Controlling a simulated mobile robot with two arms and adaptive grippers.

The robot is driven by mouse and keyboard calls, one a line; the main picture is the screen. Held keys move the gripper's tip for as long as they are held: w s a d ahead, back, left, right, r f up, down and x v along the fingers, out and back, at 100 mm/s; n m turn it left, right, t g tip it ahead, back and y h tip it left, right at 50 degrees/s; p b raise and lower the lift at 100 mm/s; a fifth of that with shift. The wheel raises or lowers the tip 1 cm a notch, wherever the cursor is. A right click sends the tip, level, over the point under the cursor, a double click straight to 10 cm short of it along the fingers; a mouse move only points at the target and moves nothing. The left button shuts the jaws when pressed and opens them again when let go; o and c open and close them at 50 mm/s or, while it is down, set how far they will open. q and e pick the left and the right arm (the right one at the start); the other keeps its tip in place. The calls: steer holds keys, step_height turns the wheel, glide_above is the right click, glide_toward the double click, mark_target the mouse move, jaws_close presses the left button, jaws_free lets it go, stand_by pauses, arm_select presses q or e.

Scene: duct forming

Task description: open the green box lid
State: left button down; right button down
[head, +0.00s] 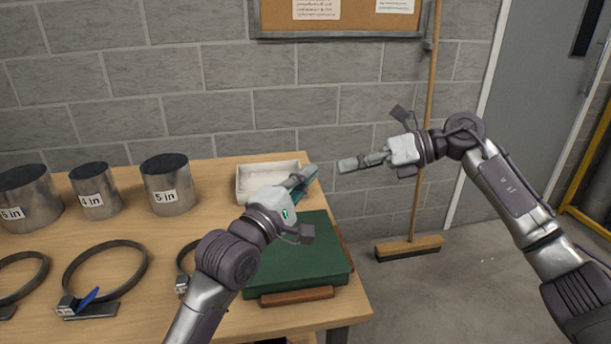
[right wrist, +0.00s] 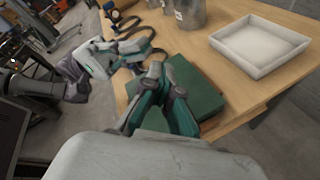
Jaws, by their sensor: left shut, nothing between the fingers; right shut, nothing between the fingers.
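The green box (head: 315,262) sits at the right front corner of the table, its flat lid down, with a brown wooden piece (head: 297,297) along its front. It also shows in the right wrist view (right wrist: 203,88). My left gripper (head: 308,174) is shut and empty, raised over the back of the box and in front of the white tray; its arm hides the box's left part. My right gripper (head: 345,165) is shut and empty, in the air right of the table's back edge. Its fingers (right wrist: 163,70) cover part of the box in the right wrist view.
A white tray (head: 247,183) stands behind the box. Several metal duct cylinders (head: 168,185) stand at the back left, and ring clamps (head: 103,277) lie before them. A broom (head: 410,248) leans on the wall right of the table, above clear floor.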

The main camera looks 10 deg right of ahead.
steer(key=c, duration=0.9)
jaws_free()
